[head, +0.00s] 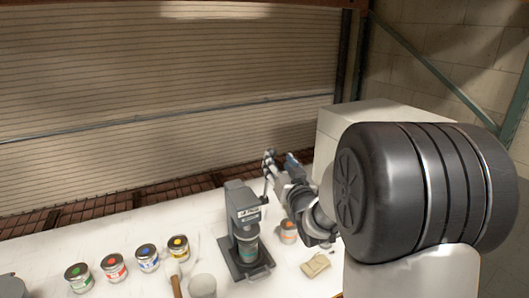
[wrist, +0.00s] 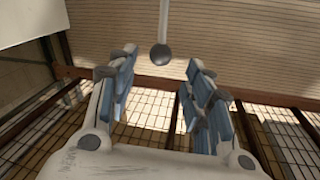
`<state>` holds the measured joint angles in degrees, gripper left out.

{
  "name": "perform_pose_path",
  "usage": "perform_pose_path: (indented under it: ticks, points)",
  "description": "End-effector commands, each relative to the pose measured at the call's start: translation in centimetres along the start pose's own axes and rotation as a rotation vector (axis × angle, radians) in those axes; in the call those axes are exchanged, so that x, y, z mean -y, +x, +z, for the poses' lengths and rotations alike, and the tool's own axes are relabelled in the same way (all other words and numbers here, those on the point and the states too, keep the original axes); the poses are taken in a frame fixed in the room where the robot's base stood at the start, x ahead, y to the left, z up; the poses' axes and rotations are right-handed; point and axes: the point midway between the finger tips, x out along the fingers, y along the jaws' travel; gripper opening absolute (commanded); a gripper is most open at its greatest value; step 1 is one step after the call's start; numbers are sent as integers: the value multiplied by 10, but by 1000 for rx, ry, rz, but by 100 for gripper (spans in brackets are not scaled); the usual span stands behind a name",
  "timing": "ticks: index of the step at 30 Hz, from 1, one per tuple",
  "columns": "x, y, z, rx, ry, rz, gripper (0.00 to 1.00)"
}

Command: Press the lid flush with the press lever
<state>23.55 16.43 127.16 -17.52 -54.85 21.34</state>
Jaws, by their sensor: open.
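The dark grey press (head: 243,216) stands on the white table in the head view. The lid on that can is hidden by the press head. The press lever (head: 266,185) rises at the right side of the press. Its round knob (wrist: 160,54) shows in the wrist view, beyond and between my fingertips, at the end of a thin rod. My gripper (head: 271,160) is open and empty beside the lever top; its spread fingers (wrist: 160,77) also show in the wrist view.
Several paint cans (head: 115,268) stand in a row at the left of the white table (head: 60,244). An orange-labelled can (head: 288,232) stands right of the press, near a tan cloth (head: 315,266).

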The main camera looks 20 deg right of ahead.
Motion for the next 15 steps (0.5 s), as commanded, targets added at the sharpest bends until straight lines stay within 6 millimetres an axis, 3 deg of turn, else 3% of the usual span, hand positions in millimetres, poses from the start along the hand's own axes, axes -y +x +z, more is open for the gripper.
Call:
perform_pose_path:
  ticks: [6,15]
  points:
    - [1,45,0,0,0,-1,46]
    - [0,73,0,0,0,0,46]
